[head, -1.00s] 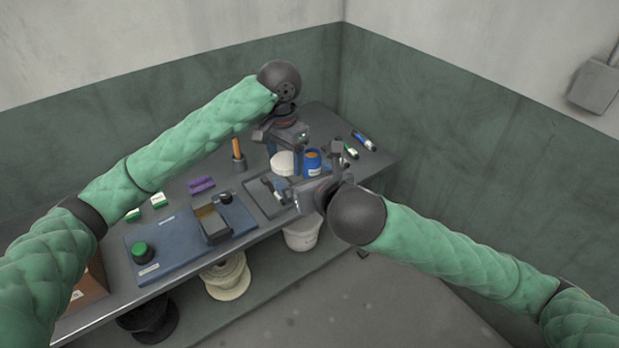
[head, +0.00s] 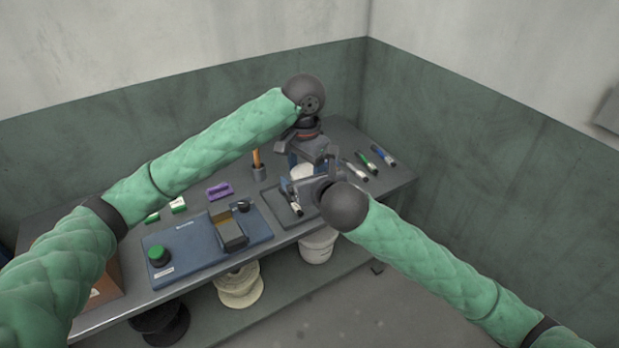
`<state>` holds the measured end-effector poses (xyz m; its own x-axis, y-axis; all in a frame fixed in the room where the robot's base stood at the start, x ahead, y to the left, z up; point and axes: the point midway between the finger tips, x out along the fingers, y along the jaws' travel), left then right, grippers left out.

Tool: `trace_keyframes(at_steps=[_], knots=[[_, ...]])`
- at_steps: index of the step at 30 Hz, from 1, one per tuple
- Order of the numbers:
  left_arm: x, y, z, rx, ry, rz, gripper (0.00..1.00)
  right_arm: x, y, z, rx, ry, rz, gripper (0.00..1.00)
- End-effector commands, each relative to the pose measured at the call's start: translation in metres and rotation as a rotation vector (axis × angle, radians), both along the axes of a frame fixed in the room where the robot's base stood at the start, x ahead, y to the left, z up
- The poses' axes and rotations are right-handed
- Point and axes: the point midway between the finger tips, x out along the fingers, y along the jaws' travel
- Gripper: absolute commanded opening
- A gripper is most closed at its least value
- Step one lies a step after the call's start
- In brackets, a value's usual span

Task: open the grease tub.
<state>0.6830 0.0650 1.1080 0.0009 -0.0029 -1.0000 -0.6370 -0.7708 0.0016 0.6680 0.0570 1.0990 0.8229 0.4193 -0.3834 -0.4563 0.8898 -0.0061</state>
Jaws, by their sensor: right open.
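A white round lid or tub top (head: 302,171) shows in the head view, partly covered, on the back part of the bench. I cannot tell whether it is a loose lid or sits on a tub. My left gripper (head: 304,164) points down over it, with a finger beside it; whether its jaws are shut on it is hidden. My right gripper (head: 291,197) is open, just in front of the white round thing and over the grey tray. The blue tub with the orange-brown top, seen earlier beside the white round thing, is hidden behind my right gripper.
A grey tray (head: 273,199) lies beneath my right gripper. A blue board (head: 190,259) with a green button (head: 157,255) lies left. An orange-handled tool (head: 256,158), a purple block (head: 219,191) and several pens (head: 384,155) stand or lie around. A white bucket (head: 317,247) is below.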

Motion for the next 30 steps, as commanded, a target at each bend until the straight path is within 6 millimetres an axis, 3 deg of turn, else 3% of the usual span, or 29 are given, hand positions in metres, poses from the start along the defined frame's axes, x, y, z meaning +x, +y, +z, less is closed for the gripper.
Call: trace_keyframes(at_steps=[3,9,11,14,15,18,30], knots=[[0.0000,0.0000,0.0000,0.000,0.000,0.000,0.37,-0.0002,0.0000,0.0002,0.000,0.000,0.000,0.91],[0.0000,-0.0001,0.0001,0.000,0.000,0.000,0.37,-0.0004,0.0001,0.0002,0.000,0.000,0.001,0.51],[0.0000,-0.0003,0.0000,0.000,0.000,0.000,0.37,-0.0006,0.0004,0.0002,0.000,0.000,0.001,0.43],[0.0000,-0.0004,0.0000,-0.001,-0.001,0.000,0.37,-0.0009,0.0008,0.0004,0.001,0.000,0.002,0.43],[0.0001,-0.0005,0.0001,-0.001,-0.001,0.000,0.72,-0.0011,0.0008,0.0004,0.001,0.000,0.002,0.43],[0.0000,-0.0004,0.0001,-0.001,-0.001,0.000,0.90,-0.0009,0.0007,0.0004,0.001,0.000,0.002,0.43],[-0.0002,-0.0008,0.0088,-0.001,-0.001,-0.003,0.90,0.0000,0.0001,0.0000,0.000,0.001,0.000,0.43]])
